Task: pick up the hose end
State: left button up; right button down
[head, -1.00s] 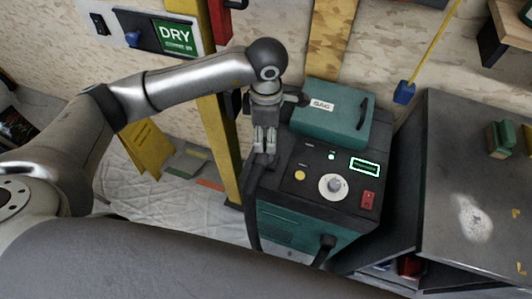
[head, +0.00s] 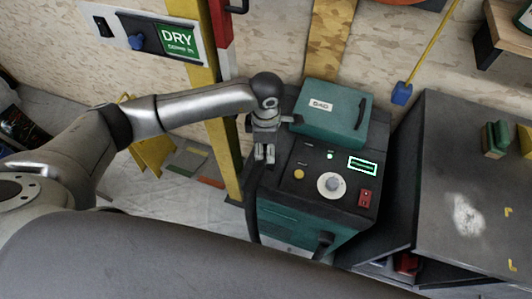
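A teal and black machine (head: 305,222) stands on the floor, with a dial, lit display and red switch on its top panel. A black hose (head: 252,212) runs up its left side, its upper end close under my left gripper (head: 264,157). The gripper points down at the machine's left edge, its two fingers close together with a dark gap between them. I cannot tell whether they touch or grip the hose. A second dark hose or handle (head: 324,243) shows at the machine's front. My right gripper is not in view.
A teal case (head: 331,115) sits on the machine's back, beside my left gripper. A yellow post (head: 224,160) stands close on the left. A dark cabinet (head: 472,185) is on the right. Sheeted floor (head: 140,205) is free at the left.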

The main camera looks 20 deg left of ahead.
pick_arm(q)
grip_shut()
jog(key=shift+r, duration=0.1)
jog(key=shift+w+r+b, duration=0.1)
jog(key=shift+r+b, duration=0.3)
jog(key=shift+r, duration=0.1)
jog(key=s+d+r+b, duration=0.2)
jog(key=s+d+r, duration=0.1)
jog(key=s+r, duration=0.3)
jog(key=s+d+r+b, duration=0.2)
jog(key=s+d+r, duration=0.1)
jog(key=s+r, duration=0.3)
jog(key=shift+s, duration=0.45)
